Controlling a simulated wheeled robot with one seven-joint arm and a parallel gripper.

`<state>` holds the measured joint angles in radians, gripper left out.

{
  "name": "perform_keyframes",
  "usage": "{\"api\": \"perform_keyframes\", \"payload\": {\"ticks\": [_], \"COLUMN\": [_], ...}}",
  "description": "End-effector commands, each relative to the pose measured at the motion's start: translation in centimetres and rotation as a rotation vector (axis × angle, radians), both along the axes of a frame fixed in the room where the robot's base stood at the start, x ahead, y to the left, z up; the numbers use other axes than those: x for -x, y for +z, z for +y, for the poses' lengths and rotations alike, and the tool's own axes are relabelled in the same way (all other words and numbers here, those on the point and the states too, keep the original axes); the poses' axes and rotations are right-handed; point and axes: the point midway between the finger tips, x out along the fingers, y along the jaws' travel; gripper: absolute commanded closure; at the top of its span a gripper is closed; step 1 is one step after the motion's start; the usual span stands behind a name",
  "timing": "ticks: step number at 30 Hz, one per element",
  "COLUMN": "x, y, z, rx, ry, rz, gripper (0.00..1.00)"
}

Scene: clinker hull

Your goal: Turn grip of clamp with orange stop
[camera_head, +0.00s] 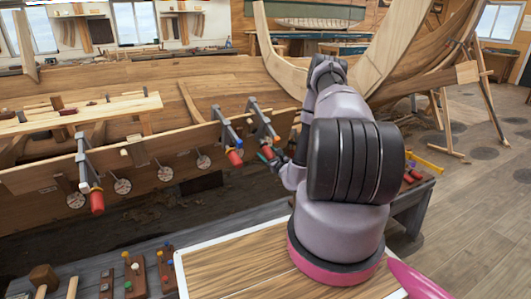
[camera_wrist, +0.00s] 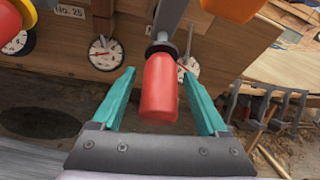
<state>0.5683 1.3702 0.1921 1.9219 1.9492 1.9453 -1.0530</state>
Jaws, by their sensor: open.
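A red clamp grip (camera_wrist: 160,90) stands between my gripper's two teal fingers in the wrist view, with a gap on each side. My gripper (camera_wrist: 159,74) is open around it. A grey clamp bar (camera_wrist: 170,20) runs up from the grip. An orange rounded part (camera_wrist: 233,7) shows at the top edge, cut off; I cannot tell whether it belongs to this clamp. In the head view my gripper (camera_head: 270,156) is at the right-hand clamp (camera_head: 262,120), partly hidden by my arm. Other clamps have red grips, at the middle (camera_head: 235,157) and left (camera_head: 97,201).
White dials (camera_wrist: 105,53) hang on the hull plank close behind the grip. Red and yellow round parts (camera_wrist: 15,42) are at the wrist view's upper left. Several more clamps (camera_wrist: 270,108) are at its right. A wooden-topped bench (camera_head: 235,270) stands below my arm.

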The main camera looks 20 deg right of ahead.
Motion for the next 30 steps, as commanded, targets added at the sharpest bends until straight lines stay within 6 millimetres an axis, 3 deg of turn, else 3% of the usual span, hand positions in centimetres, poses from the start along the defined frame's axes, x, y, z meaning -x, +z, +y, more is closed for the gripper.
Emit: {"api": "perform_keyframes", "payload": {"ticks": [6,14,15,21,30], "x": [-1.8,-1.9,-1.9,-1.9,-1.9], "y": [0.0,0.0,0.0,0.0,0.0], "z": [0.1,0.1,0.1,0.1,0.1], "rx": [0.001,0.0,0.0,0.0,-0.024], "ry": [0.0,0.0,0.0,0.0,0.016], "rz": [0.0,0.001,0.001,0.001,0.005], "gripper": [0.23,0.23,0.27,1.0,1.0]}}
